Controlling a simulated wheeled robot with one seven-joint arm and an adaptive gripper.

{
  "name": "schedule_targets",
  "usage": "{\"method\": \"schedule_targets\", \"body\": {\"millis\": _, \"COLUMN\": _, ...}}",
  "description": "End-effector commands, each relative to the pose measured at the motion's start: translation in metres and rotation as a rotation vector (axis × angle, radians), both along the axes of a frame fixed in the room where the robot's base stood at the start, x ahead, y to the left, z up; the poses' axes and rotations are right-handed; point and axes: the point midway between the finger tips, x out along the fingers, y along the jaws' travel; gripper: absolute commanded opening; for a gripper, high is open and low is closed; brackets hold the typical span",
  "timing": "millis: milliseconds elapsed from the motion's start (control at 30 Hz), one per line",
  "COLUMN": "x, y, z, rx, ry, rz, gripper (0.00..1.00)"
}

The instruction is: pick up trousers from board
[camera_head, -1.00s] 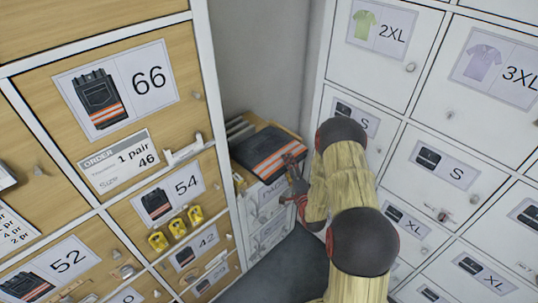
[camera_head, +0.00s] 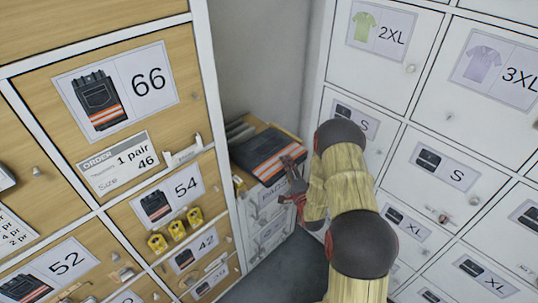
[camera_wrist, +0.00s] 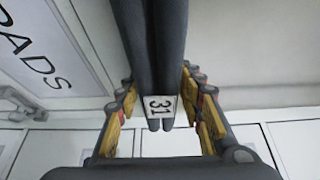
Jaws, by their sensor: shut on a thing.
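Dark folded trousers (camera_head: 262,147) with orange and pale reflective stripes lie flat at the top of the low cabinet in the corner, in the head view. My gripper (camera_head: 293,172) is at their near right edge. In the wrist view, the dark folded trousers (camera_wrist: 160,45) run between the two yellow-padded fingers of my gripper (camera_wrist: 160,85), and a white tag reading 31 (camera_wrist: 160,104) shows at their end. My gripper is shut on the trousers. The board under them is mostly hidden, and I cannot tell whether they touch it.
The low cabinet (camera_head: 268,207) has a drawer label reading PADS (camera_wrist: 35,55). Wooden compartments (camera_head: 165,105) with trouser sizes stand close on the left. White lockers (camera_head: 420,100) stand close on the right. Several yellow items (camera_head: 176,229) sit below the 54 label.

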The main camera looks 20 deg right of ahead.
Motion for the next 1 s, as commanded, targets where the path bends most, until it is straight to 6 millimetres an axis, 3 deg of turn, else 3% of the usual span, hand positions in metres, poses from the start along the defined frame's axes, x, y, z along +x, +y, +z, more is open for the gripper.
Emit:
{"method": "schedule_targets", "body": {"millis": 400, "x": -0.0004, "y": 0.0000, "z": -0.0010, "rx": 0.000, "ry": 0.002, "rz": 0.000, "gripper": 0.00}}
{"method": "schedule_targets", "body": {"millis": 1000, "x": 0.0005, "y": -0.0004, "z": 0.0029, "rx": 0.000, "ry": -0.002, "rz": 0.000, "gripper": 0.00}}
